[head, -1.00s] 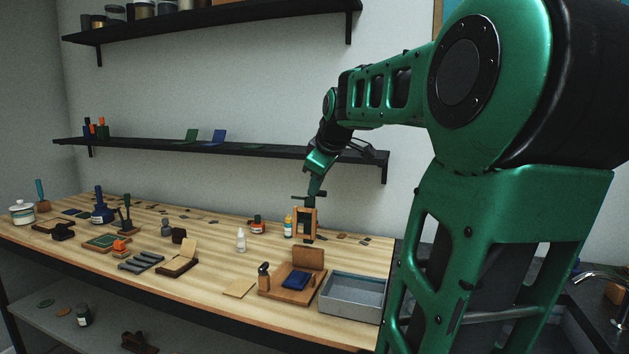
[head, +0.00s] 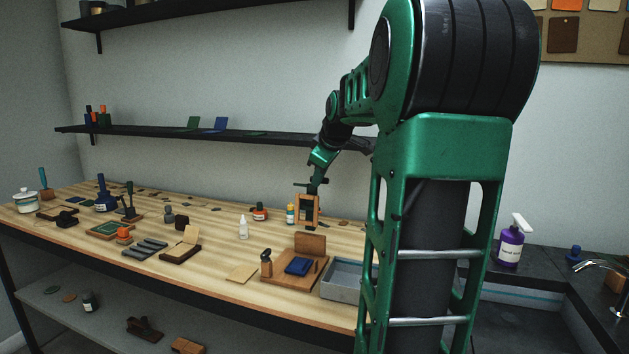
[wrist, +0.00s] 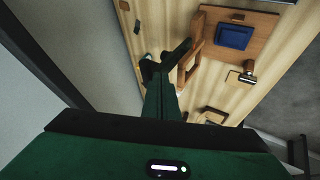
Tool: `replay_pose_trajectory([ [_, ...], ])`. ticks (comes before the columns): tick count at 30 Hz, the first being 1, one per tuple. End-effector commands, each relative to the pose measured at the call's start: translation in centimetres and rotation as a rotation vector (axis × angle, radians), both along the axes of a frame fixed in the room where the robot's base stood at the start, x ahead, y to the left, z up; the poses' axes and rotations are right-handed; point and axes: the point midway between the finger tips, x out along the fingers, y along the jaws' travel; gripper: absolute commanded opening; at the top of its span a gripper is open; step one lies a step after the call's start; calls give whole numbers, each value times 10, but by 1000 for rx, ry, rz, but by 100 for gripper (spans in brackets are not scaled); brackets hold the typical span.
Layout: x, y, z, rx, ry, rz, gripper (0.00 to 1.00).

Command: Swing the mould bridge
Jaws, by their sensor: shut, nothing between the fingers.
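A wooden frame (head: 300,212), which looks like the mould bridge, stands upright with an open middle on the bench. It also shows in the wrist view (wrist: 194,50). In front of it is a wooden base board (head: 312,280) with a dark blue block (head: 298,265) on it and an upright panel (head: 310,243) at its back. My gripper (head: 313,188) is shut and empty, pointing down at the frame's top. In the wrist view its dark fingers (wrist: 165,62) are close beside the frame; I cannot tell whether they touch it. The gripper hides part of the frame.
A grey tray (head: 345,279) is right of the board, partly behind my arm. Small bottles, one orange (head: 260,212) and one white (head: 243,228), stand left of the frame. A black shelf (head: 255,135) runs along the wall above.

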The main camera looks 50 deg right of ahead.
Motion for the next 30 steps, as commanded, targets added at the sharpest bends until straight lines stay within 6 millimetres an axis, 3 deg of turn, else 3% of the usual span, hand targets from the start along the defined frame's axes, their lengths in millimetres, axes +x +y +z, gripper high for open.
replay_pose_trajectory([
  [7,6,-14,1,-1,1,-1,0],
  [17,5,-13,1,-1,0,0,0],
  [21,2,-6,2,-1,-3,-2,0],
  [26,-6,17,1,0,-2,-4,0],
  [30,-21,25,24,-3,-5,-9,0],
])
